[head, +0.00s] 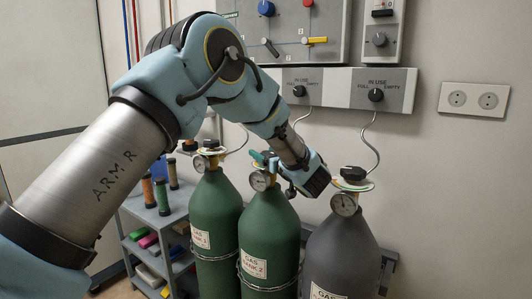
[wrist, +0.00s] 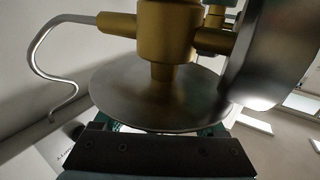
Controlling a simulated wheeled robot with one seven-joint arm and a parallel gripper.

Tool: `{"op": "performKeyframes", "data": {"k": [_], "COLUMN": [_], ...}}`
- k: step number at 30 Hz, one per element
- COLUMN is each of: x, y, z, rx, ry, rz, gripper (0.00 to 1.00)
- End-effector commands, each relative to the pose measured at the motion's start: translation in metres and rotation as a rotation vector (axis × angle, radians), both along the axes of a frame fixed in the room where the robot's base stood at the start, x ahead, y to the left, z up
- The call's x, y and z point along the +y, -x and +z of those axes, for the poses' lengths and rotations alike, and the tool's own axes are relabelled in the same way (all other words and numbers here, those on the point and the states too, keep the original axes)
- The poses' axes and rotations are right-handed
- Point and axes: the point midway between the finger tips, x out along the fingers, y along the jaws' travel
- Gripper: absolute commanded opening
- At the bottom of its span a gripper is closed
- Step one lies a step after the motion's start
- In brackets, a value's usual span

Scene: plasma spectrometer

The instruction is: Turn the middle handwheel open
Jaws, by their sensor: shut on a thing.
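In the wrist view, the brass valve body (wrist: 165,35) and a round metal disc (wrist: 158,97) fill the middle. The dark edge of my gripper (wrist: 150,150) lies just below the disc, with green finger parts at its rim.
A green tank (head: 213,225) stands close on the left, a grey tank (head: 340,250) on the right, each with a black handwheel (head: 353,172) on top. Thin tubes run up to the wall panel (head: 340,88). A shelf cart (head: 150,225) stands at the left.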

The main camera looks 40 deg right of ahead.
Motion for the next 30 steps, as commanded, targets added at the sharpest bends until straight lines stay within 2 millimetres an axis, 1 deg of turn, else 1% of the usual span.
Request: {"op": "performKeyframes", "data": {"k": [1,14,15,22,30], "x": [-0.0004,0.0001,0.0001,0.0002,0.0005], "y": [-0.0009,-0.0016,-0.0017,-0.0012,0.0007], "z": [0.0032,0.0039,0.0040,0.0025,0.0012], "rx": [-0.004,-0.006,-0.006,-0.003,-0.002], "ry": [0.003,0.005,0.005,0.004,0.003], "rz": [0.007,0.018,0.017,0.017,0.016], "gripper": [0.17,0.18,0.74,1.00,1.00]}}
